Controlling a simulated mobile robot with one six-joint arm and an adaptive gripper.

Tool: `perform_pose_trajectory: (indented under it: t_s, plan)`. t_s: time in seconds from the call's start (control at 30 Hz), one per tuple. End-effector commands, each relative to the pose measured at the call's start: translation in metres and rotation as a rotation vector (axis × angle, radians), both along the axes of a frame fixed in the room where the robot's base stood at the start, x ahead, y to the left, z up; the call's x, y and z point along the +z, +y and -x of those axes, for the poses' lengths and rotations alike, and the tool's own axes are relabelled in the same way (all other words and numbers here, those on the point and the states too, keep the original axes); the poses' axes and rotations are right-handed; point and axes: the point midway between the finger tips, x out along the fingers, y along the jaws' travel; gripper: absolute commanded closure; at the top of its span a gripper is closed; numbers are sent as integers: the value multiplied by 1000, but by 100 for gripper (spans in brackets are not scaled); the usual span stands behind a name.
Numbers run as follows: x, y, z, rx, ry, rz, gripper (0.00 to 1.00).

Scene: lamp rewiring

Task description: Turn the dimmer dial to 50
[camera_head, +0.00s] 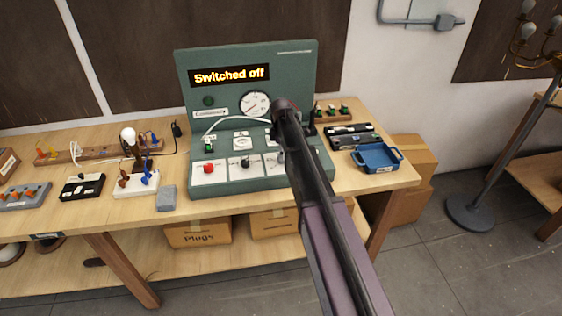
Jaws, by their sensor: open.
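The green control panel (185,125) stands on the bench, and its display (229,75) reads "Switched off". Its sloped front has a red knob (208,168) at the left and a black knob (245,162) in the middle, each on a white plate. A third white plate (272,168) at the right is partly covered by my arm. I cannot tell which control is the dimmer dial, and scale marks are too small to read. A round gauge (255,104) sits above. My arm reaches up in front of the panel's right part.
A small lamp (128,135) on a white base and a grey block (166,198) stand left of the panel. A blue tray (377,157) and a black case (352,137) lie right of it. Cardboard boxes (197,235) sit below. A floor lamp stand (490,180) is at far right.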

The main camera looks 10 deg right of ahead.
Motion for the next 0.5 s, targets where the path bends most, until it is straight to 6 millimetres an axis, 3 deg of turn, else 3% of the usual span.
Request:
perform_pose_trajectory:
  t_s: [0.2,0.5]
  plan:
    - [-18,0,0,0,0,0,18]
    - [-25,0,0,0,0,0,18]
